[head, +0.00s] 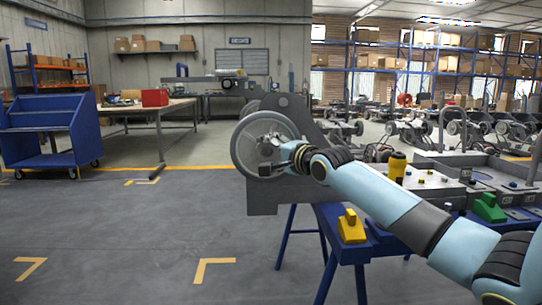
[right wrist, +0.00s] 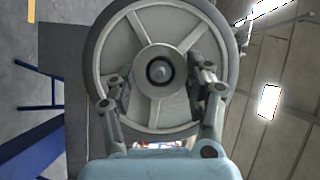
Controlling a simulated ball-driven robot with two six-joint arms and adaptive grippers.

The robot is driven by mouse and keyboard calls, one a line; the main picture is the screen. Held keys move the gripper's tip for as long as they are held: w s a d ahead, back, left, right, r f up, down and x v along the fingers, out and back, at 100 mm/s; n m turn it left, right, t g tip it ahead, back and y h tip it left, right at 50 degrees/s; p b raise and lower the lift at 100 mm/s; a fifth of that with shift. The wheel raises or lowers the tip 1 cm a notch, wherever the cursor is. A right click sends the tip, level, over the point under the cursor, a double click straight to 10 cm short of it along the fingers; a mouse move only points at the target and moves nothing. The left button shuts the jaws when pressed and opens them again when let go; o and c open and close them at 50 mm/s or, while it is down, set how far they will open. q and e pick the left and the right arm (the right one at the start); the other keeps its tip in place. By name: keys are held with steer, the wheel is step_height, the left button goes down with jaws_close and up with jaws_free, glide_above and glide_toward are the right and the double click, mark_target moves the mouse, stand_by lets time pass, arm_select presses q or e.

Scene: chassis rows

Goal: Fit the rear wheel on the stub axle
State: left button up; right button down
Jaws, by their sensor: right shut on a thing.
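The rear wheel (head: 258,128), with a dark tyre and pale spoked disc, stands upright against the side of the grey chassis (head: 292,104). My right gripper (head: 284,161) is at its lower right, shut on it. In the right wrist view, the wheel (right wrist: 143,36) faces the camera and my right gripper's fingers (right wrist: 158,97) reach in on either side of its hub. A rounded pin end, apparently the stub axle (right wrist: 160,72), shows inside the hub bore. How deep it sits is hidden. My left gripper is out of view.
The chassis rests on blue trestles (head: 328,262). A yellow block (head: 351,228), a yellow-black knob (head: 397,165) and a green block (head: 488,208) sit near my right arm. A blue cart (head: 45,135) and workbench (head: 150,110) stand left. The floor in front is clear.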

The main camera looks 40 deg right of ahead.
steer(key=shift+w+d+r, duration=0.1)
steer(key=shift+w+r, duration=0.1)
steer(key=shift+w, duration=0.05)
